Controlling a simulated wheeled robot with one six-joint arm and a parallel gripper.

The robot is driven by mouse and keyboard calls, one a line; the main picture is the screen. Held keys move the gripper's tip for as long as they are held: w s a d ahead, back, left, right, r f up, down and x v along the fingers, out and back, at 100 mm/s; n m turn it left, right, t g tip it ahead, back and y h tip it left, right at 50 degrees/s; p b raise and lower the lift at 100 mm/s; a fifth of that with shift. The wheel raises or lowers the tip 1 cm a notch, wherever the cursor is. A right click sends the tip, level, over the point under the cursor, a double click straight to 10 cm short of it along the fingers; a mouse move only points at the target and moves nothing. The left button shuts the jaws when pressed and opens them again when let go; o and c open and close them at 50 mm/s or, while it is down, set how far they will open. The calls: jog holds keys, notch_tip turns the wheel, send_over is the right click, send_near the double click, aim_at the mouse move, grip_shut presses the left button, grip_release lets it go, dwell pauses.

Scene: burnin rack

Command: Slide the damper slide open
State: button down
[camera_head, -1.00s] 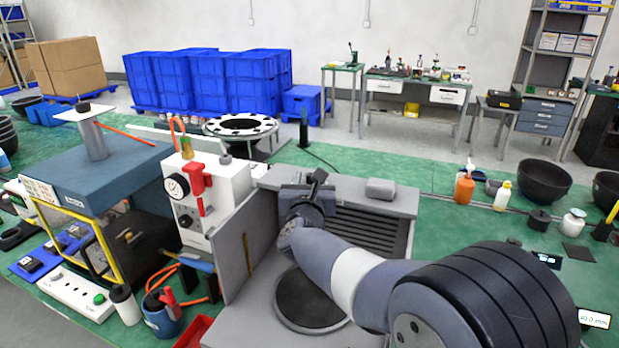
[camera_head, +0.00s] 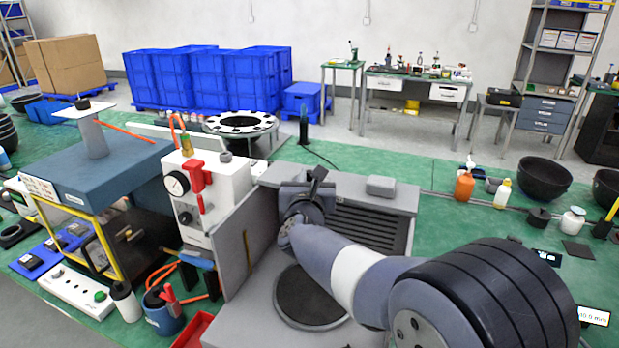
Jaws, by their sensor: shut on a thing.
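My gripper (camera_head: 313,186) is at the back left of the grey louvred unit, at the top edge of its slatted panel. It is shut on the damper slide, at a part mostly hidden behind the gripper and wrist. I cannot make out the slide's outline or how far it stands open. My arm reaches in from the lower right and covers part of the unit.
A grey upright panel (camera_head: 240,250) stands close left of my gripper, beside a white gauge box (camera_head: 232,185) with a red lever. A light grey block (camera_head: 381,186) lies on the unit's top. Bottles and bowls stand on the green bench at right.

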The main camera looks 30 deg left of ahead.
jog(key=shift+a, duration=0.15)
jog(key=a, duration=0.4)
jog(key=a+b, duration=0.1)
jog(key=shift+s+a, duration=0.35)
jog(key=shift+a, duration=0.05)
jog(key=shift+a+r, duration=0.1)
jog(key=c, duration=1.4)
grip_release()
jog(key=shift+a, duration=0.1)
jog(key=shift+s, duration=0.1)
jog(key=b+v, duration=0.3)
jog(key=v, duration=0.7)
jog(key=shift+s+b, duration=0.3)
jog(key=shift+b, duration=0.05)
